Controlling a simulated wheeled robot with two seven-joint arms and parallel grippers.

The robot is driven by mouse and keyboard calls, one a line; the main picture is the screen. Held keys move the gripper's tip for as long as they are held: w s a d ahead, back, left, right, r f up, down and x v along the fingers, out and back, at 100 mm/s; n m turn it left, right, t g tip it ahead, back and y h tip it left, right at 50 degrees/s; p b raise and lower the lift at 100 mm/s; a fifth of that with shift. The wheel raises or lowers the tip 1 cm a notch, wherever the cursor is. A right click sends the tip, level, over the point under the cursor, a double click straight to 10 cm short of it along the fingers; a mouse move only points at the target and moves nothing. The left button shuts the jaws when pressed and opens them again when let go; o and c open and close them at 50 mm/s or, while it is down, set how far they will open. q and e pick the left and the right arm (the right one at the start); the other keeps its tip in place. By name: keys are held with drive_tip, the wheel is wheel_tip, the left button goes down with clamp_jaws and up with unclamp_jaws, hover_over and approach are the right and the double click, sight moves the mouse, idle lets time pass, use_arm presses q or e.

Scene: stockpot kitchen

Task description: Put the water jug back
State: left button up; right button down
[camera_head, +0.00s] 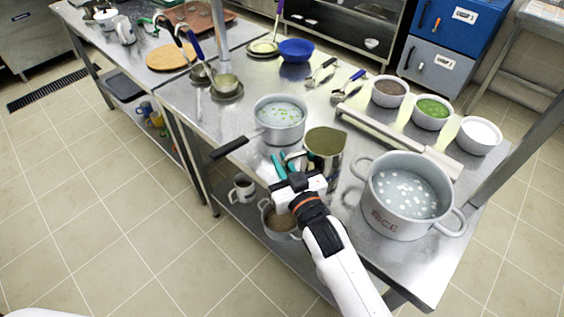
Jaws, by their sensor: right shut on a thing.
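The water jug (327,148), a metal pitcher with a green handle, is upright at the front edge of the steel table (250,182). It is between the saucepan and the large pot marked RICE. My right gripper (287,166) comes in from below and is shut on the jug at its handle side. The gripper and wrist hide part of the handle and the jug's lower front. I cannot tell whether the jug's base touches the table. My left gripper is out of view.
The saucepan (279,121) is close on the jug's left, its handle over the front edge. The RICE pot (399,211) is close on the right. Bowls (431,113) line the back right. A mug (243,187) and another pot (281,222) are on the lower shelf.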

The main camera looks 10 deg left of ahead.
drive_tip(key=c, duration=1.5)
unclamp_jaws()
drive_tip(key=shift+f, duration=0.1)
drive_tip(key=shift+o, duration=0.2)
drive_tip(key=b+v, duration=0.1)
drive_tip(key=v, duration=1.1)
